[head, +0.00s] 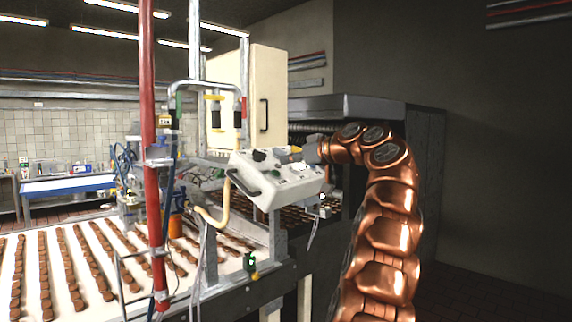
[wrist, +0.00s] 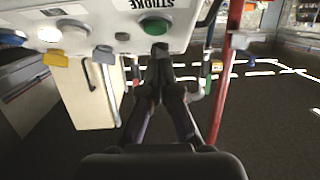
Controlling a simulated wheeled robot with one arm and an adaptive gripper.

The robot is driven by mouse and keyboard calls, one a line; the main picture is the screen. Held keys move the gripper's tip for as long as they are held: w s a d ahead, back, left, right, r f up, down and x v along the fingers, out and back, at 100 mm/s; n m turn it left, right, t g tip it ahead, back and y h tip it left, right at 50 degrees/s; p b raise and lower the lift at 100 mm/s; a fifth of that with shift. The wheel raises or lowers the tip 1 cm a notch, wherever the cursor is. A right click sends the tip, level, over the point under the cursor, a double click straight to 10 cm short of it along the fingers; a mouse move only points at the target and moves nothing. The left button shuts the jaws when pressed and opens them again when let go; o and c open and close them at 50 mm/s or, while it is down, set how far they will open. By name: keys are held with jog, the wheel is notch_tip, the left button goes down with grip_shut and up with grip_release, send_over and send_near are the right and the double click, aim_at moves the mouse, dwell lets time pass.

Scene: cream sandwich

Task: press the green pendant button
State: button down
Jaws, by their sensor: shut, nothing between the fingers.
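The pendant is a cream control box (head: 278,182) with a black handle, in the middle of the head view, tilted on the machine. In the wrist view its panel (wrist: 200,14) fills the top, with upside-down lettering. The green button (wrist: 154,26) is a round cap on that panel; I cannot make it out in the head view. My gripper (wrist: 160,48) is shut and empty, its fingertips close beside the green button's lower edge in the wrist view. Whether they touch it I cannot tell. In the head view my gripper (head: 296,155) reaches the box's upper right from the right.
A red post (head: 153,200) stands left of the box, with a conveyor (head: 85,305) of brown biscuits behind. A cream cabinet (head: 265,95) stands behind the box.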

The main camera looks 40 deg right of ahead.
jog(key=v, duration=0.9)
jog(key=shift+s, duration=0.25)
jog(key=shift+r, duration=0.1)
jog(key=shift+w, duration=0.1)
dwell(1.7)
